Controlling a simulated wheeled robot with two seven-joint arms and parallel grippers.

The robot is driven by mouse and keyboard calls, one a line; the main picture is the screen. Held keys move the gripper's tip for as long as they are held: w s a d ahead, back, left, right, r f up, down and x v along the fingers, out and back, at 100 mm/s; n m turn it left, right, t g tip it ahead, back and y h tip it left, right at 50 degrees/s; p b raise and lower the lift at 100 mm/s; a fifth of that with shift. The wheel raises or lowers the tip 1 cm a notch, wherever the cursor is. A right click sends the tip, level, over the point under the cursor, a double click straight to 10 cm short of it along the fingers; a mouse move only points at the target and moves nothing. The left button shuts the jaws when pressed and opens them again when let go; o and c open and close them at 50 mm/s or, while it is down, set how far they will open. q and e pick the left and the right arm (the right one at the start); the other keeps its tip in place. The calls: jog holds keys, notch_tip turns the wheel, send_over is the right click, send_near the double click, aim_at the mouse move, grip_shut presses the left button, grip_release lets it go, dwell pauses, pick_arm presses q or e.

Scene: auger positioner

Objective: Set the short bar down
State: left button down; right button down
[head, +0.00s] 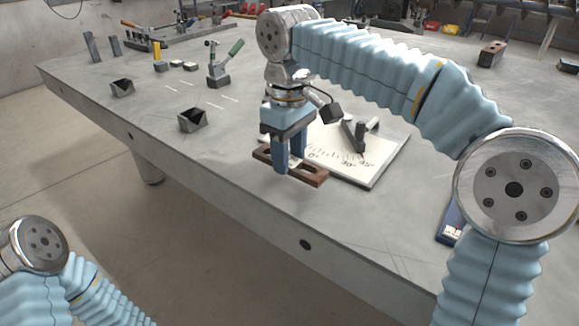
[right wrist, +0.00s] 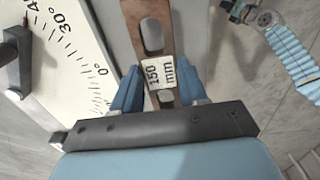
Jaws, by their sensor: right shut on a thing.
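The short bar (head: 315,177) is a flat brown strip with slots, near the table's front edge in the head view. In the right wrist view the bar (right wrist: 135,12) carries a white label reading 150 mm (right wrist: 158,73). My right gripper (head: 289,165) points down and is shut on the bar, with a blue finger on each side in the right wrist view (right wrist: 158,90). The bar looks level; whether it touches the tabletop is hard to tell. Only part of my left arm shows at lower left; I cannot make out its gripper.
A white board (head: 378,170) with an angle scale and a dark arm (head: 354,136) lies just right of the bar. Two dark open bins (head: 192,121) (head: 122,88) and a green-handled toggle clamp (head: 219,75) stand to the left. The table's front edge (head: 250,205) is close.

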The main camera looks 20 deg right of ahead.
aim_at(290, 160)
jog(key=shift+w+f, duration=0.15)
jog(key=shift+f, duration=1.55)
jog(key=shift+f+b, duration=0.1)
jog(key=shift+b, duration=0.25)
jog(key=c, duration=0.6)
grip_release()
notch_tip(290, 160, up, 12)
jog(key=p, duration=0.3)
